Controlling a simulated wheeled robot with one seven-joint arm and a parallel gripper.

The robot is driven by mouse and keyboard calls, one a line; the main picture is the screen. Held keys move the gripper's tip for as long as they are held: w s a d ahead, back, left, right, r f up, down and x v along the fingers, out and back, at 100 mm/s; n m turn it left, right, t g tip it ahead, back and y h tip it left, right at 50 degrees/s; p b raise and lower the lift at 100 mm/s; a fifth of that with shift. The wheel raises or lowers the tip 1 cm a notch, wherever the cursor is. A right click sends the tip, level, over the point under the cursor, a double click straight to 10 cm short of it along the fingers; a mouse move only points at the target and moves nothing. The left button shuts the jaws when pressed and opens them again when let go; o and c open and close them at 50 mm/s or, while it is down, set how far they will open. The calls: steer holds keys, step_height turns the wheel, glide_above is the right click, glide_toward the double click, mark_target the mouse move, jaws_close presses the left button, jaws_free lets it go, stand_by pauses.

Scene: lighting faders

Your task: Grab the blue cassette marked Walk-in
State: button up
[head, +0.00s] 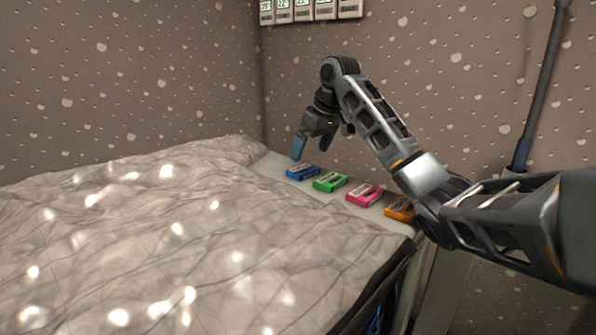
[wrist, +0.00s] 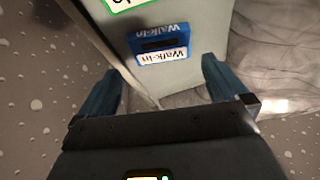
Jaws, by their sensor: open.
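The blue cassette (head: 302,172) lies on a pale narrow ledge near the far corner, the leftmost in a row of cassettes. In the wrist view the blue cassette (wrist: 160,45) shows its white "Walk-in" label, ahead of and between the fingers in the picture. My gripper (head: 312,146) is open and empty, pointing down above and near the blue cassette. In the wrist view my gripper (wrist: 160,84) has its two blue fingers spread wide, with nothing between the tips. The cassette is apart from the fingers in the wrist view.
A green cassette (head: 330,182), a pink cassette (head: 365,195) and an orange cassette (head: 400,209) lie along the ledge (head: 272,162) to the right. A grey quilted cover (head: 150,230) lies left of the ledge. A speckled wall (head: 450,70) stands close behind; small display units (head: 310,10) hang on it.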

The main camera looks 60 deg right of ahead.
mark_target(304, 169)
steer(key=x, duration=0.5)
steer(key=shift+a+f+p, duration=0.1)
steer(key=shift+f+p, duration=0.3)
steer(key=shift+f, duration=0.05)
steer(key=shift+c, duration=0.2)
steer(key=c, duration=0.7)
